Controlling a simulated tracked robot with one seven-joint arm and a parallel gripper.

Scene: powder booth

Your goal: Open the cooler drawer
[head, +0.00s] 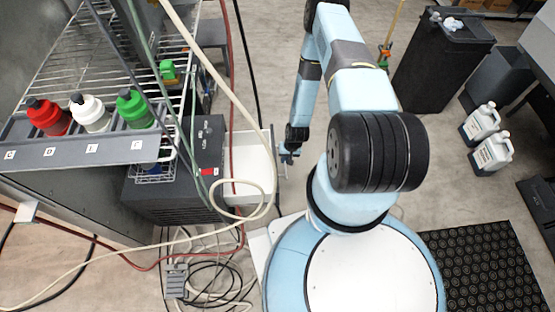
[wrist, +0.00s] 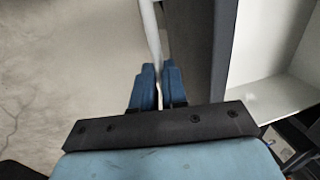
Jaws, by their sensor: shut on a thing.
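The cooler (head: 185,200) is a dark grey box at the left in the head view. Its drawer (head: 252,152) stands pulled out to the right, and the white inside shows empty where visible. The wrist view also shows the white inside (wrist: 262,90) behind the dark drawer front (wrist: 208,45). My gripper (head: 287,156) is at the drawer's front. In the wrist view my blue fingers (wrist: 160,80) are shut on the pale bar handle (wrist: 150,32). The fingers hide part of the handle.
A wire rack (head: 95,60) with red, white and green bottles stands above and left of the cooler. A pale hose (head: 237,110) and a red one cross in front of the drawer. Coiled cables (head: 210,275) lie on the floor.

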